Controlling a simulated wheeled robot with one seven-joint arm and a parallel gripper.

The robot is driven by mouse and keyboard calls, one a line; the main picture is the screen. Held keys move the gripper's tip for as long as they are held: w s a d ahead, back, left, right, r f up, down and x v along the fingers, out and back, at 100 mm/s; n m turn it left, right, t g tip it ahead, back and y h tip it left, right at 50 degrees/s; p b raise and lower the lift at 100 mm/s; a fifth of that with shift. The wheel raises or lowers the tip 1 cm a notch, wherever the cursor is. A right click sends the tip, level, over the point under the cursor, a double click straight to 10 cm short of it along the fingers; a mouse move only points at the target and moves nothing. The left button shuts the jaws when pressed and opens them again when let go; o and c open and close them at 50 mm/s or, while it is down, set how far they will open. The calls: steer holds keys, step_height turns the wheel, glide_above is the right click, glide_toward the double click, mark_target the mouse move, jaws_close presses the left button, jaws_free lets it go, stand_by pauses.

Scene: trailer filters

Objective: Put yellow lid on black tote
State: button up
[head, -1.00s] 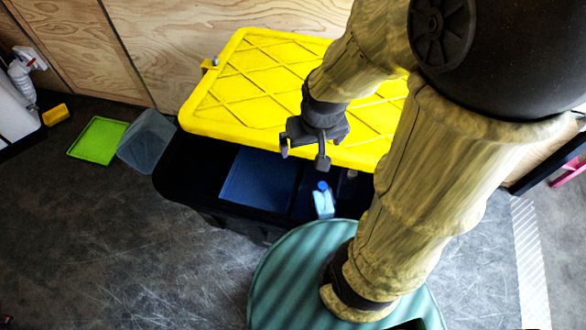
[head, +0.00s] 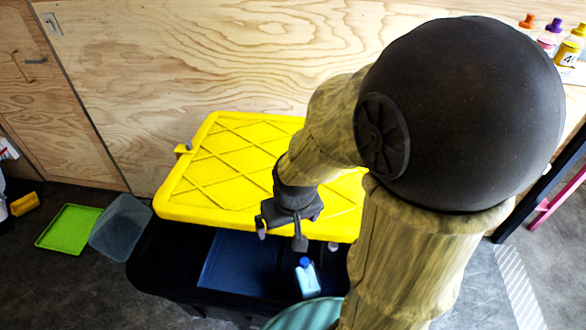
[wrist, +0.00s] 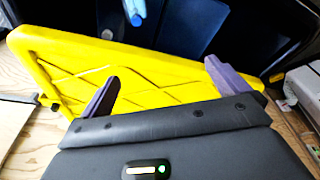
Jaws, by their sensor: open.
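The yellow lid (head: 225,165) with a raised diamond pattern lies over the back part of the black tote (head: 165,262). The front of the tote is uncovered and shows a blue bin (head: 235,265) and a small light-blue bottle with a blue cap (head: 307,278) inside. My gripper (head: 281,240) is open and empty above the lid's front edge. In the wrist view, my open fingers (wrist: 160,85) point across the yellow lid (wrist: 150,75) toward the dark tote opening and the bottle (wrist: 133,8). My arm hides the lid's right part.
A green lid (head: 69,228), a clear grey bin (head: 120,226) and a yellow piece (head: 24,204) are on the floor at left. A plywood wall (head: 230,60) stands behind the tote. Bottles (head: 568,48) stand on a surface at upper right.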

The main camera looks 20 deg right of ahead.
steer(key=shift+c, duration=0.4)
steer(key=shift+r, duration=0.15)
steer(key=c, duration=0.4)
steer(key=p+v, duration=0.2)
steer(key=w+p+v, duration=0.1)
steer(key=p+v, duration=0.1)
steer(key=p, duration=0.1)
steer(key=p+v, duration=0.2)
steer(key=v, duration=0.1)
steer(key=shift+w+r, duration=0.15)
steer(key=shift+w, duration=0.15)
steer(key=c, duration=0.8)
steer(key=shift+c, duration=0.2)
steer(key=shift+c, duration=0.4)
steer(key=shift+d+f, duration=0.15)
steer(key=shift+f, duration=0.05)
